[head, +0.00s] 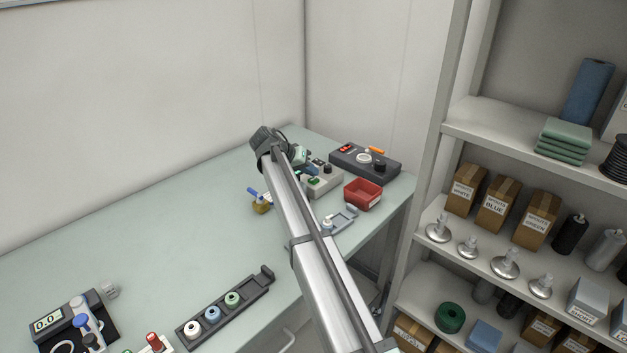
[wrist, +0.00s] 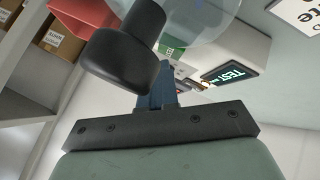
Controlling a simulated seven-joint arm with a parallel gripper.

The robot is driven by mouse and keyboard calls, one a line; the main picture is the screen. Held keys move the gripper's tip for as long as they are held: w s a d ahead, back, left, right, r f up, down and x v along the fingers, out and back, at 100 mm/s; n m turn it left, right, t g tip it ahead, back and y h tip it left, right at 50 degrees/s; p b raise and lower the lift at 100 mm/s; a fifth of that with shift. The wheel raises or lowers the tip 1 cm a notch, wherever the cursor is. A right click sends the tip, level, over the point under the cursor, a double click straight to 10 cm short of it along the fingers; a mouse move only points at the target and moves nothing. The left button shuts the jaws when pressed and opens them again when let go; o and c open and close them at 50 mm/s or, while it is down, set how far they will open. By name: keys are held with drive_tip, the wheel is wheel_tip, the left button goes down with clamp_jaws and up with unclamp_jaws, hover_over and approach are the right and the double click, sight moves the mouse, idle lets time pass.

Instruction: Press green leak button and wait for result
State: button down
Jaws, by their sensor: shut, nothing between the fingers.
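The leak tester (head: 327,185) is a light grey box at the back right of the table, with a green button (head: 313,181) on it in the head view. My gripper (head: 311,172) is shut and empty, its blue fingers reaching down at the tester close to the button. In the wrist view the fingers (wrist: 160,84) point at the tester (wrist: 225,45), and its lit screen (wrist: 228,74) reads "TEST" with small marks after it. A green patch (wrist: 172,50) shows just past the fingertips. I cannot tell whether the fingertips touch the button.
A dark rounded part (wrist: 125,60) fills the wrist view's upper left. A red bin (head: 363,194) stands right of the tester, with a dark device (head: 382,166) behind. A rack (head: 225,312) of several coloured caps lies nearer. The table's middle left is clear; shelves stand right.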

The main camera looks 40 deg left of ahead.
sight(311, 180)
drive_tip(key=shift+r, duration=0.25)
drive_tip(key=shift+r, duration=0.1)
drive_tip(key=shift+r, duration=2.45)
